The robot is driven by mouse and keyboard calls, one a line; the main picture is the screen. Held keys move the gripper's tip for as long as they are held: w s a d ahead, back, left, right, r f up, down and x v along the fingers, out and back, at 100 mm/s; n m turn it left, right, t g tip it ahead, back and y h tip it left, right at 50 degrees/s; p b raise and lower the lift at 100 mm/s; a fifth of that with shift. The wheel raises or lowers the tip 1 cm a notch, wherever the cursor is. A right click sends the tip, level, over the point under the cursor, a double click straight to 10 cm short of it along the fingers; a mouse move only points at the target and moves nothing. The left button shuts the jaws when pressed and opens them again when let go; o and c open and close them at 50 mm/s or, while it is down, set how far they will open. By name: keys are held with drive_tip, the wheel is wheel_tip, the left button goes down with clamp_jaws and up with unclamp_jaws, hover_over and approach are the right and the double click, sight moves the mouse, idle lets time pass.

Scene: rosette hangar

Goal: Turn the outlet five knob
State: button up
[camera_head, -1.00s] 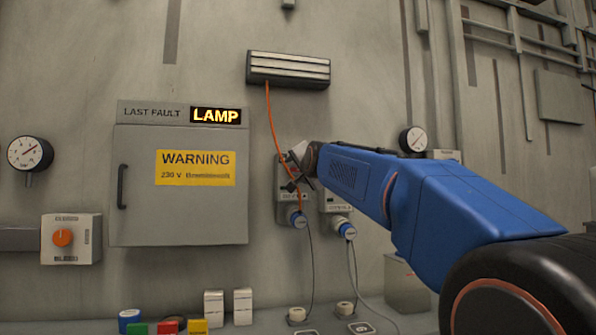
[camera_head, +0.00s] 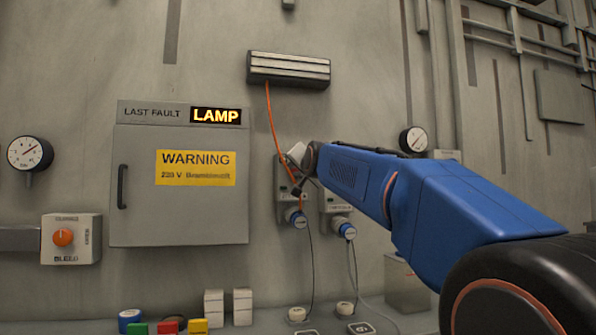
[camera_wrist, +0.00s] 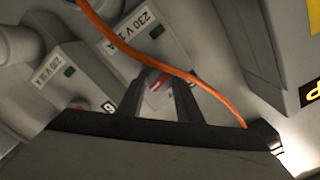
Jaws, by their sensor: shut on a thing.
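A red and white knob (camera_wrist: 157,80) sits on a grey outlet box (camera_wrist: 150,22) marked 230 V in the wrist view. My gripper (camera_wrist: 168,98) has its two dark fingers on either side of this knob and is shut on it. In the head view my gripper (camera_head: 298,189) is at the left of two outlet boxes (camera_head: 282,208), and the knob is hidden there. The box's number is not readable, so I cannot confirm that it is outlet five. The neighbouring outlet box (camera_wrist: 88,88) bears a 6.
An orange cable (camera_head: 272,115) hangs from the wall vent and crosses close by the fingers in the wrist view. Blue plugs (camera_head: 297,219) with leads sit below the outlets. A grey cabinet (camera_head: 180,210) with a LAMP display stands left.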

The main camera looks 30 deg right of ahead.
drive_tip(key=n, duration=0.4)
drive_tip(key=shift+n, duration=0.3)
drive_tip(key=n, duration=0.3)
drive_tip(key=shift+n, duration=0.3)
drive_tip(key=n, duration=0.3)
drive_tip(key=shift+a+n, duration=0.1)
drive_tip(key=shift+n, duration=2)
drive_tip(key=o, duration=1)
drive_tip(key=shift+o, duration=0.2)
